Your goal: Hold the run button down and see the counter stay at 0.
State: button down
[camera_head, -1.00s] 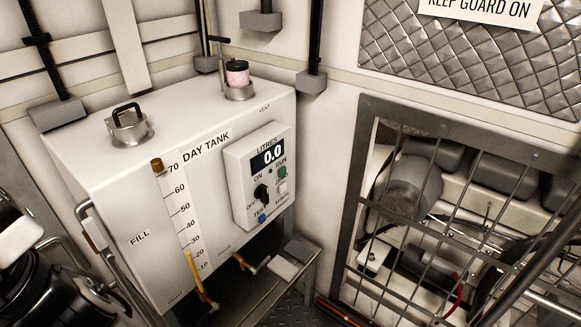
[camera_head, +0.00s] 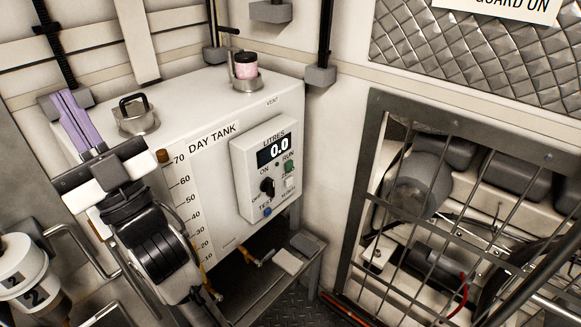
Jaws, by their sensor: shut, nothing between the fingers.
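A grey-white control box (camera_head: 250,190) is fixed to the front of the day tank (camera_head: 190,112). Its display (camera_head: 279,150) is headed LITRES and reads 0.0. The green RUN button (camera_head: 290,166) is on the box's right side, with nothing touching it. A black ON/OFF knob (camera_head: 267,187) and a blue TEST button (camera_head: 267,211) are on the same box. My gripper (camera_head: 66,97) is shut and empty, its purple fingers together. It is at the left of the view, in front of the tank's left end, well apart from the control box.
My arm hides the FILL label and part of the level gauge (camera_head: 175,185). A capped vent (camera_head: 246,68) and a handled lid (camera_head: 136,112) rise from the tank top. A barred guard (camera_head: 375,185) stands at the right. The space before the control box is clear.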

aim_at(289, 166)
jog(key=w+d+f+m+t+h, duration=0.4)
jog(key=w+d+f+m+h, duration=0.3)
jog(key=w, duration=0.4)
jog(key=w+d+f+m+t+h, duration=0.3)
jog(key=w+d+f+m+h, duration=0.3)
jog(key=w+f+h, duration=0.4)
jog(key=w+d+f+m+g+h, duration=0.1)
jog(key=w+d+f+m+h, duration=0.2)
jog(key=d+f, duration=0.5)
jog(key=w+d+f+m+g+h, duration=0.1)
jog(key=w+d+f+m+h, duration=0.2)
jog(key=d+f, duration=0.6)
jog(key=d, duration=0.3)
jog(key=shift+g, duration=0.4)
jog(key=shift+w+a, duration=0.15)
jog(key=w+a+p, duration=0.5)
jog(key=a, duration=0.2)
jog(key=shift+p, duration=0.35)
